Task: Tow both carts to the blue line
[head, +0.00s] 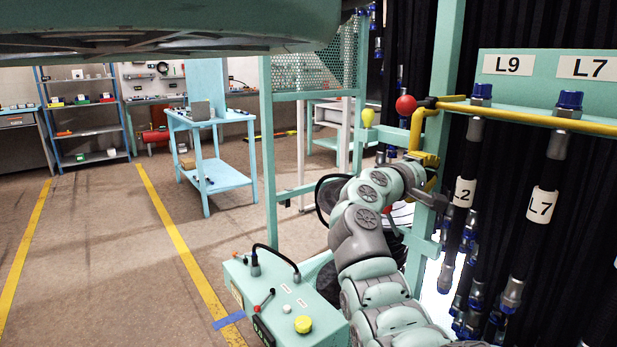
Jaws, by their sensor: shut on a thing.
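My gripper (431,196) is at the end of my arm, right of centre, against the teal frame. It is shut on what looks like the yellow bent bar (427,157) there; the jaws are small and partly hidden. A teal cart-like frame (450,55) carries hanging black hoses, with labels L9 and L7 above. A teal unit (296,311) with a yellow cap and a lever stands low in front, left of my arm. A short piece of blue line (229,319) lies on the floor beside it. I cannot tell which frames make up the two carts.
A red ball knob (405,105) and a yellow one (367,117) stick out near the frame. A light blue trolley (212,135) stands behind, left of centre. Shelves (86,115) line the back wall. Open floor with yellow lines (172,222) lies at left.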

